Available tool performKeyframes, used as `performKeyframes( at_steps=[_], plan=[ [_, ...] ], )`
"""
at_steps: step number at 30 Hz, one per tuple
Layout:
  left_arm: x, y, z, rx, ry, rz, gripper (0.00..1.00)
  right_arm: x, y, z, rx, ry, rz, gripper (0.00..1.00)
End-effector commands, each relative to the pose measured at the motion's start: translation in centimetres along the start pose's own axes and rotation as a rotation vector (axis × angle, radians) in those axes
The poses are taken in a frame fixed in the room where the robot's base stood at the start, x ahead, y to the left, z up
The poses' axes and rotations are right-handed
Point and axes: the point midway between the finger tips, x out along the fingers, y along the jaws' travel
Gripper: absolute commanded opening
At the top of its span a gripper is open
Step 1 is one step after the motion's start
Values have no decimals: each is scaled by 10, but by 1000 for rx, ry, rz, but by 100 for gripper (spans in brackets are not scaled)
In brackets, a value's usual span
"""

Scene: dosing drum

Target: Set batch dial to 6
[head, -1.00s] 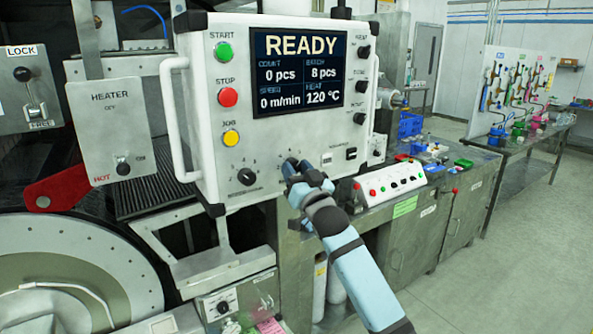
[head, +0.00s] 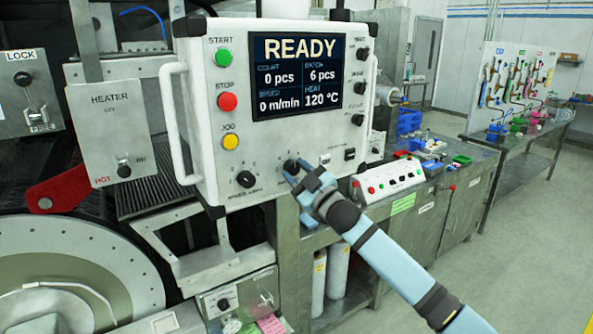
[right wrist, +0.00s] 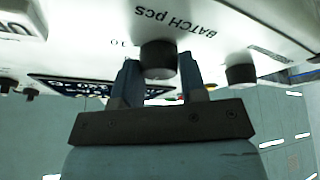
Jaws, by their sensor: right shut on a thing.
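The batch dial (head: 290,166) is a black knob low on the white control panel. In the right wrist view the dial (right wrist: 158,60) sits between my fingers, under the label "BATCH pcs". My right gripper (head: 296,178) is shut on it, and it also shows in the right wrist view (right wrist: 160,82). The fingers partly hide the dial and its scale in the head view. The screen (head: 298,74) reads READY, count 0 pcs, batch 6 pcs, 0 m/min and heat 120 °C. My left gripper is not in view.
The black speed dial (head: 245,179) is left of the batch dial. Green start (head: 223,58), red stop (head: 227,102) and yellow jog (head: 231,142) buttons line the panel's left side. A white button box (head: 388,181) stands on the bench at right.

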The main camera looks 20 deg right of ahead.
Motion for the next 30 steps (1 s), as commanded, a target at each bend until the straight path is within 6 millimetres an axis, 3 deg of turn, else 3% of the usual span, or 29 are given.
performKeyframes(
  at_steps=[15, 16, 19, 30],
  plan=[
    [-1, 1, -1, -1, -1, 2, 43, 0, 2, -1, -22, 2, -6, 15],
    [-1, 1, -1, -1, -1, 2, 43, 0, 2, -1, -22, 2, -6, 43],
    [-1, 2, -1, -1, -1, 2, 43, 0, 2, -1, -22, 2, -6, 63],
    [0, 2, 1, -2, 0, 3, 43, -7, 0, 1, -21, 2, -8, 63]
  ],
)
